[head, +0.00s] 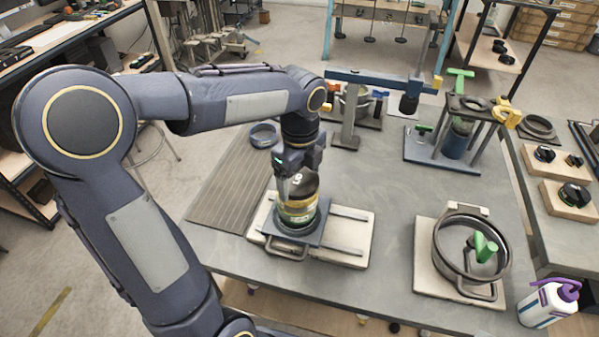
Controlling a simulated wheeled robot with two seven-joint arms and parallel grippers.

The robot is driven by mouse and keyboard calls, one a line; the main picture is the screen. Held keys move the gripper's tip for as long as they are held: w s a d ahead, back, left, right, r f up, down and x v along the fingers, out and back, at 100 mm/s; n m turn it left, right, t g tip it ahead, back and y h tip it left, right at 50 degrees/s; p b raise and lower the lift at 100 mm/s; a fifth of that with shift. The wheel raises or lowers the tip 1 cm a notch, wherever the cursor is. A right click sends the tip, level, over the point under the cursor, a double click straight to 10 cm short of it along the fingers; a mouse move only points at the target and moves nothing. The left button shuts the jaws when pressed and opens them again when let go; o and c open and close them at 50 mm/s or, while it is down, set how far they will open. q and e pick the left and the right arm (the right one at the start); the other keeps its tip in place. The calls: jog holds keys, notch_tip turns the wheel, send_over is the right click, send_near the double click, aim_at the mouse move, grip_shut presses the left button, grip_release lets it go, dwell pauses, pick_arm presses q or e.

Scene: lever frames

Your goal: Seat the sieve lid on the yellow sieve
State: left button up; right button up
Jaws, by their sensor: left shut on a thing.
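A sieve stack stands on a dark square plate of a shaker base (350,240) at the table's middle front. The yellow sieve (297,214) is a yellow-banded ring near the top of the stack, with dark parts below it. My left gripper (297,181) reaches down from above and is shut on the dark sieve lid (306,184). The lid is right above the yellow sieve; I cannot tell whether it touches or sits level. My gripper hides part of the lid. My right gripper is not in view.
A round pan with a green handle (470,250) stands at the right. A blue press-like stand (455,145) and a grey post with a blue beam (350,105) stand behind. A blue ring (263,135) lies by the ribbed mat (230,185). A bottle (548,303) is at lower right.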

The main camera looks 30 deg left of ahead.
pick_arm(q)
jog(key=shift+f, duration=0.5)
jog(key=shift+f+b, duration=0.4)
jog(key=o, duration=1)
jog(key=shift+r, duration=0.15)
notch_tip(320, 180, up, 8)
jog(key=shift+f, duration=0.2)
jog(key=shift+s, duration=0.1)
